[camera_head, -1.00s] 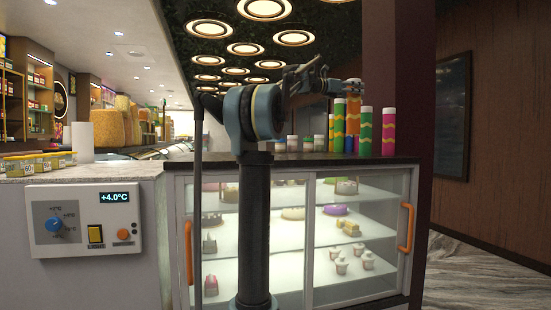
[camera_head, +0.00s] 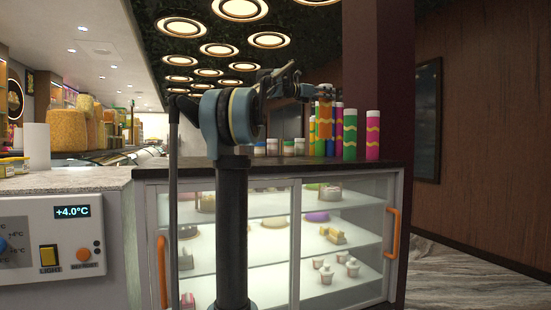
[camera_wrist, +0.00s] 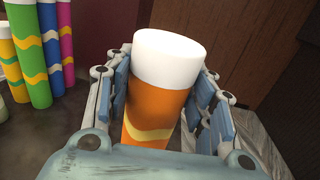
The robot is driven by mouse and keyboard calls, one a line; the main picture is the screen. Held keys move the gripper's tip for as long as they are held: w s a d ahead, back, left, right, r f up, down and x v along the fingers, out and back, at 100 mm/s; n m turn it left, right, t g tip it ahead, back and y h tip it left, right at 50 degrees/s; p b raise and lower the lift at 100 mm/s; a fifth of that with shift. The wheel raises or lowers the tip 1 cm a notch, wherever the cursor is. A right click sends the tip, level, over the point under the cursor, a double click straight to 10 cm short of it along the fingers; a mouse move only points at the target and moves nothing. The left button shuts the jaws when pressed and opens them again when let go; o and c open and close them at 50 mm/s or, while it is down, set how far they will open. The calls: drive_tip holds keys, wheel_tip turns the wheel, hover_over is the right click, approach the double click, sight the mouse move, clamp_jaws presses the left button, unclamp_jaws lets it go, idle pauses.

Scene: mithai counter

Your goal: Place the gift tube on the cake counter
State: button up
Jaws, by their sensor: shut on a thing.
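My gripper (camera_wrist: 167,72) is shut around an orange gift tube (camera_wrist: 158,115) with a white cap and a yellow wavy band. The tube's lower end is hidden by my gripper in the wrist view. In the head view my gripper (camera_head: 318,91) and the orange tube (camera_head: 325,117) are above the counter's right part; I cannot tell whether the tube touches anything. The cake counter (camera_head: 262,172) is a glass case with a dark top and cakes on lit shelves.
Other tubes stand on the dark top: a green one (camera_head: 350,137), a pink one (camera_head: 372,137) and a blue one (camera_wrist: 49,45). Small white-lidded jars (camera_head: 272,147) stand left of them. A control panel (camera_head: 55,245) and pale worktop lie left.

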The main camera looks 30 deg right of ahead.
sight(320, 117)
drive_tip(key=shift+f, duration=4.95)
drive_tip(key=o, duration=1.6)
drive_tip(key=shift+o, duration=0.2)
drive_tip(key=a, duration=1.2)
